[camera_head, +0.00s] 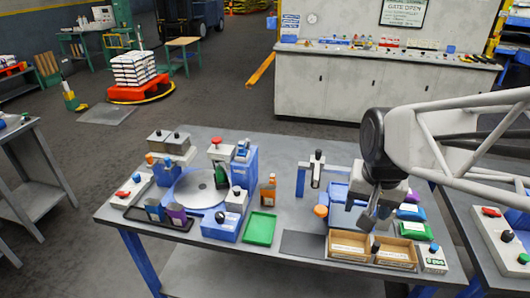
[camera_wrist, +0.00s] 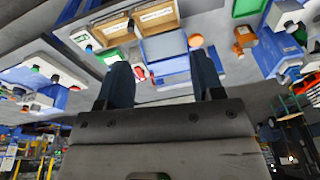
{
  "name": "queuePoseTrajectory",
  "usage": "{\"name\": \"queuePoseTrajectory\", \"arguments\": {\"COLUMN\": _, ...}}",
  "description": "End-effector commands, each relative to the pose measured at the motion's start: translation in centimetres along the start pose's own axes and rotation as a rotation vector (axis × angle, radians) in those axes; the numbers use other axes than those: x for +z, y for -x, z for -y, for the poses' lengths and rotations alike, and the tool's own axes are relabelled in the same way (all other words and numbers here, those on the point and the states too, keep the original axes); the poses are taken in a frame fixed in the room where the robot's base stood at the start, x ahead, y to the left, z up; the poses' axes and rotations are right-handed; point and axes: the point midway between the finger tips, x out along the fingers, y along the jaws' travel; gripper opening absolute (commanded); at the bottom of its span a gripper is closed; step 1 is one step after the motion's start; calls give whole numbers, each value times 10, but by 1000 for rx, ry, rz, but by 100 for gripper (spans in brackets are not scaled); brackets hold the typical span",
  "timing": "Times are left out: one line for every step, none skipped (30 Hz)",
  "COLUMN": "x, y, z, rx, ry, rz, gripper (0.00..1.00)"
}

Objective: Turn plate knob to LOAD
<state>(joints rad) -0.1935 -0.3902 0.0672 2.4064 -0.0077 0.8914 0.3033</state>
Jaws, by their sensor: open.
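A round grey plate (camera_head: 200,190) lies on the left part of the workbench (camera_head: 265,272). A blue-and-grey box (camera_head: 222,230) at its front right carries a dark knob (camera_head: 220,217). I cannot tell for certain whether this is the plate knob, and no LOAD label is readable. My gripper (camera_head: 372,216) hangs over the right part of the bench, well to the right of the plate. In the wrist view its two dark fingers (camera_wrist: 163,72) stand apart with nothing held between them.
A green tray (camera_head: 260,229) lies right of the blue box. Two wooden bins (camera_head: 349,246) stand below my gripper, near a blue device with an orange knob (camera_head: 321,211). A dark mat (camera_head: 304,245) has free room.

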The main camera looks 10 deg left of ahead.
Motion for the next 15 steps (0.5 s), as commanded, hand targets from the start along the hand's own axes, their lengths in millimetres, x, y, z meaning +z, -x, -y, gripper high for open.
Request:
{"name": "queuePoseTrajectory", "arguments": {"x": -7, "y": -4, "z": 10, "rx": -1, "ry": -2, "rz": 8, "gripper": 61}}
{"name": "queuePoseTrajectory", "arguments": {"x": -11, "y": -6, "z": 16, "rx": -2, "ry": -6, "rz": 11, "gripper": 61}}
{"name": "queuePoseTrajectory", "arguments": {"x": -16, "y": -9, "z": 24, "rx": -2, "ry": -12, "rz": 16, "gripper": 61}}
{"name": "queuePoseTrajectory", "arguments": {"x": -19, "y": -12, "z": 30, "rx": -3, "ry": -15, "rz": 19, "gripper": 61}}
{"name": "queuePoseTrajectory", "arguments": {"x": -22, "y": -14, "z": 35, "rx": -3, "ry": -20, "rz": 22, "gripper": 61}}
{"name": "queuePoseTrajectory", "arguments": {"x": -27, "y": -17, "z": 44, "rx": -3, "ry": -25, "rz": 27, "gripper": 61}}
{"name": "queuePoseTrajectory", "arguments": {"x": -30, "y": -19, "z": 50, "rx": -4, "ry": -30, "rz": 30, "gripper": 61}}
{"name": "queuePoseTrajectory", "arguments": {"x": -34, "y": -22, "z": 56, "rx": -3, "ry": -34, "rz": 34, "gripper": 61}}
{"name": "queuePoseTrajectory", "arguments": {"x": -37, "y": -26, "z": 64, "rx": -3, "ry": -40, "rz": 39, "gripper": 61}}
{"name": "queuePoseTrajectory", "arguments": {"x": -40, "y": -28, "z": 70, "rx": -3, "ry": -44, "rz": 42, "gripper": 61}}
{"name": "queuePoseTrajectory", "arguments": {"x": -43, "y": -31, "z": 77, "rx": -3, "ry": -48, "rz": 46, "gripper": 61}}
{"name": "queuePoseTrajectory", "arguments": {"x": -47, "y": -35, "z": 86, "rx": -3, "ry": -53, "rz": 50, "gripper": 61}}
{"name": "queuePoseTrajectory", "arguments": {"x": -49, "y": -38, "z": 92, "rx": -2, "ry": -58, "rz": 54, "gripper": 61}}
{"name": "queuePoseTrajectory", "arguments": {"x": -52, "y": -41, "z": 98, "rx": -2, "ry": -63, "rz": 57, "gripper": 61}}
{"name": "queuePoseTrajectory", "arguments": {"x": -55, "y": -45, "z": 108, "rx": -1, "ry": -67, "rz": 61, "gripper": 61}}
